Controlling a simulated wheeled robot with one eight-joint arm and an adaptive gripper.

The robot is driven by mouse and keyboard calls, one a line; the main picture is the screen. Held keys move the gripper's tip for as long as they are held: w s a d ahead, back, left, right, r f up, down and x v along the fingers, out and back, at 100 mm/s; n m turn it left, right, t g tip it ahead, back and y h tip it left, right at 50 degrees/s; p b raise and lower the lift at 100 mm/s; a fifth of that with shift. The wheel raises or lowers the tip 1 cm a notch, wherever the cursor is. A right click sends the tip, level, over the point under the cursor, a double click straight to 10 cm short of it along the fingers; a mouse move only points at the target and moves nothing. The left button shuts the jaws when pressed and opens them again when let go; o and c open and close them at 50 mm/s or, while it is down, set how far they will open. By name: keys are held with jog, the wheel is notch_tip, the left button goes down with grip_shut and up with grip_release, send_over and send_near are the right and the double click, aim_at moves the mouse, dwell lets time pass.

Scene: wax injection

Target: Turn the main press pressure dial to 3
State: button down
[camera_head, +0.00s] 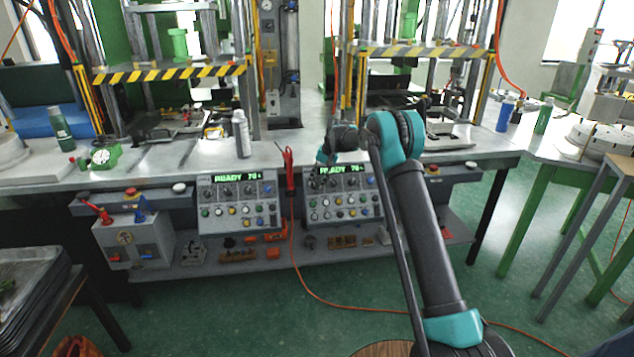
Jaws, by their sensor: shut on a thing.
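The right control panel (342,197) has a green READY display, a row of dark dials and rows of coloured buttons. A similar left control panel (238,204) stands beside it. My gripper (324,162) is small in view, at the upper left of the right panel, by its display and dial row. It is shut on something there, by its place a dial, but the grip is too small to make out. My teal and black arm comes in from the lower right. I cannot read the dial's setting or labels.
Two presses with striped guards (170,72) stand on the workbench (60,178). A grey bottle (241,134) and a red-handled tool (289,170) are near the left panel. An orange hose (322,301) lies on the green floor. A lower shelf holds small orange parts (272,253).

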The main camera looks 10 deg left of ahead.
jog(key=c, duration=1.2)
grip_release()
jog(key=shift+r, duration=0.1)
jog(key=v, duration=1.1)
jog(key=shift+d+r, duration=0.2)
jog(key=shift+r, duration=0.1)
